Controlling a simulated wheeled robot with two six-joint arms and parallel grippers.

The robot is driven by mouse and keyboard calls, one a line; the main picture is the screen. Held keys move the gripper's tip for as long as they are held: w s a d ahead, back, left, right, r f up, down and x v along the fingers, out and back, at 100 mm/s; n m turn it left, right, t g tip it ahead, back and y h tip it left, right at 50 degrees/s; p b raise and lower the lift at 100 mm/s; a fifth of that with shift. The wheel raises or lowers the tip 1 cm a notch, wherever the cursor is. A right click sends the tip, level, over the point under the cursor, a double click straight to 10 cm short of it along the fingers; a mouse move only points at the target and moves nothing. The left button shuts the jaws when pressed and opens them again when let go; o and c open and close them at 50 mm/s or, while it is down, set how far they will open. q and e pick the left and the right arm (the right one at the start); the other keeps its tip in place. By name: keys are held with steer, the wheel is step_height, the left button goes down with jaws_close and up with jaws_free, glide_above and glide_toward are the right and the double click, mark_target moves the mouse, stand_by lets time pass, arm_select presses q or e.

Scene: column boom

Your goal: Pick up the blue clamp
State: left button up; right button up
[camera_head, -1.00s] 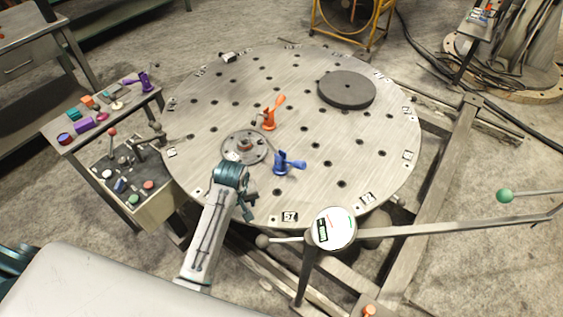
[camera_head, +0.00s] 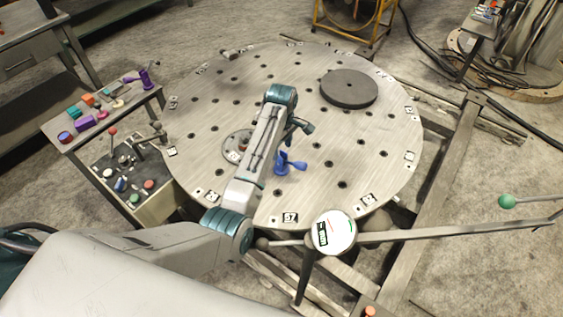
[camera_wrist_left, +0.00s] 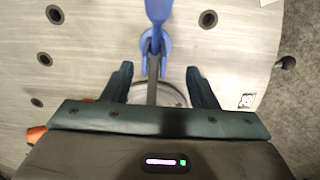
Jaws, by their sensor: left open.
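The blue clamp (camera_head: 283,166) stands upright on the round, drilled steel table (camera_head: 215,95), just right of my left forearm in the head view. In the left wrist view the blue clamp (camera_wrist_left: 157,12) is at the top centre, with its grey bar running down between the fingers. My left gripper (camera_wrist_left: 158,78) is open there, one finger on each side of that bar; I see no grip on it. In the head view the left gripper (camera_head: 302,127) is small and dark, above and beyond the clamp. My right gripper is not in view.
A dark disc (camera_head: 348,89) lies on the table at the back right. A round flange (camera_head: 232,144) is partly hidden by my left arm. An orange item (camera_wrist_left: 36,133) shows beside the gripper in the wrist view. A dial (camera_head: 333,231) on a post stands at the front edge.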

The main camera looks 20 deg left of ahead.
mark_target(281, 153)
arm_select(q)
steer(key=shift+f, duration=0.8)
steer(key=f, duration=0.1)
steer(key=f+p, duration=0.1)
steer(key=f, duration=0.2)
steer(key=shift+w+a+f+p, duration=0.2)
steer(key=shift+w+f+p, duration=0.1)
steer(key=shift+w+p, duration=0.1)
steer(key=shift+f, duration=0.35)
steer(key=shift+c, duration=0.2)
steer(key=c, duration=1)
